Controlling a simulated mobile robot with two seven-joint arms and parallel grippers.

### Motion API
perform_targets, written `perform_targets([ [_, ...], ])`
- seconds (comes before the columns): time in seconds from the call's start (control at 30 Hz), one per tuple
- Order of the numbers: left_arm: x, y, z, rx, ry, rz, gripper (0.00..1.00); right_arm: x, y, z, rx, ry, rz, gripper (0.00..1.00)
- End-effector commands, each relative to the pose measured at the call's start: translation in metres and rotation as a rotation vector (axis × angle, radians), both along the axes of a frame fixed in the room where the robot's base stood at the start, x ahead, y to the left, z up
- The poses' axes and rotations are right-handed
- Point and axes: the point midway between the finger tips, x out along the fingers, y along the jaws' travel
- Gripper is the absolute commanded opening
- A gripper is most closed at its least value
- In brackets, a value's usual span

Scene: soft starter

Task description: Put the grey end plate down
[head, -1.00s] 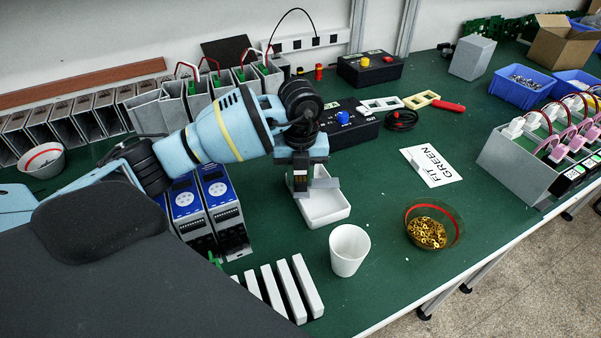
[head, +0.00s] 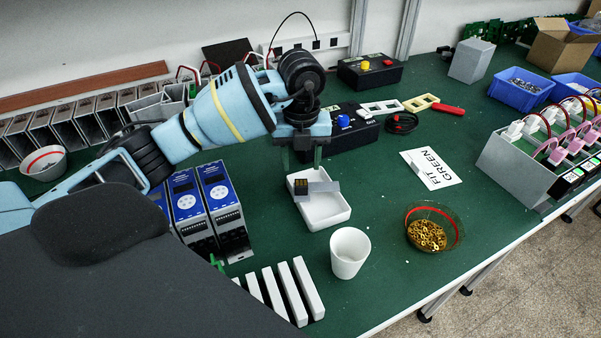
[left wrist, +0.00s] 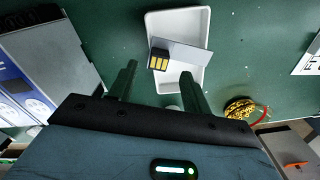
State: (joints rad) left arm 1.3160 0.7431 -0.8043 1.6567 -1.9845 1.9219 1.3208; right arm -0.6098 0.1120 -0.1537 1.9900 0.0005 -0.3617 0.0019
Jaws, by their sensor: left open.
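The grey end plate (head: 326,187) lies in the white tray (head: 325,217), with a small dark block with yellow marks (head: 300,187) at its left end. In the left wrist view the plate (left wrist: 192,58) lies slantwise across the tray (left wrist: 183,20), and part of it seems to reach over the right rim. My left gripper (head: 302,158) is open and empty just above the plate, fingers pointing down. Its two spread fingers also show in the left wrist view (left wrist: 158,74), apart from the plate. My right gripper is not in view.
A white cup (head: 349,252) and a bowl of brass parts (head: 428,233) stand in front of the tray. Blue-fronted modules (head: 220,205) stand at its left, white bars (head: 290,290) nearer. A black box with a blue knob (head: 350,128) is behind.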

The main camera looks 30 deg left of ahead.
Motion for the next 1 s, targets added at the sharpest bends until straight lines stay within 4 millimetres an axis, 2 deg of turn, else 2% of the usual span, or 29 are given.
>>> perform_targets([
  [0.03,0.001,0.000,0.013,0.001,-0.005,0.000,0.49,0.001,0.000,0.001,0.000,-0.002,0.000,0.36],
  [0.2,0.000,0.000,0.043,0.000,-0.004,0.000,0.49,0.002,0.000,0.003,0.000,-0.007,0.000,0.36],
  [0.4,0.000,0.000,0.064,0.000,-0.001,0.001,0.49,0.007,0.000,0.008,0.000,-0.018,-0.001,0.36],
  [1.0,0.000,0.000,0.067,0.000,0.001,0.001,0.49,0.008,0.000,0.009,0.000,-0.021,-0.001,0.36],
])
